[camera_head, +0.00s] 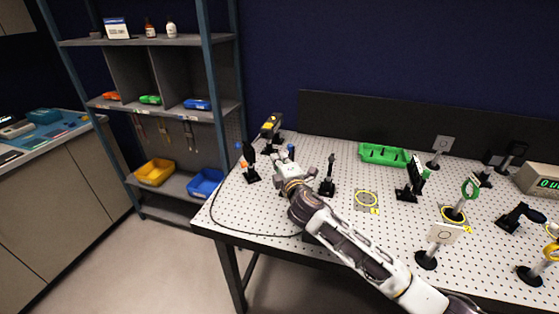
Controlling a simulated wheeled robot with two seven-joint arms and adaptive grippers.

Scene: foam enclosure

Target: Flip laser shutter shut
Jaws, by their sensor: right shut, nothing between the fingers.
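A yellow-and-black device (270,127), which looks like the laser, stands at the back left of the perforated table. In front and to its left is a black post-mounted piece (248,160) with an upright dark flap and a small orange part; it may be the shutter, but I cannot tell its position for certain. My right gripper (281,160) is shut and empty, just right of this piece and apart from it. My right arm reaches in from the lower right. My left gripper is not in view.
Another black post mount (328,178) stands close right of my gripper. A green tray (384,155) lies at the back. Several optic mounts, including a white card (444,234), crowd the right side. A dark cable (240,233) curves along the left table edge. A shelf (160,116) stands left.

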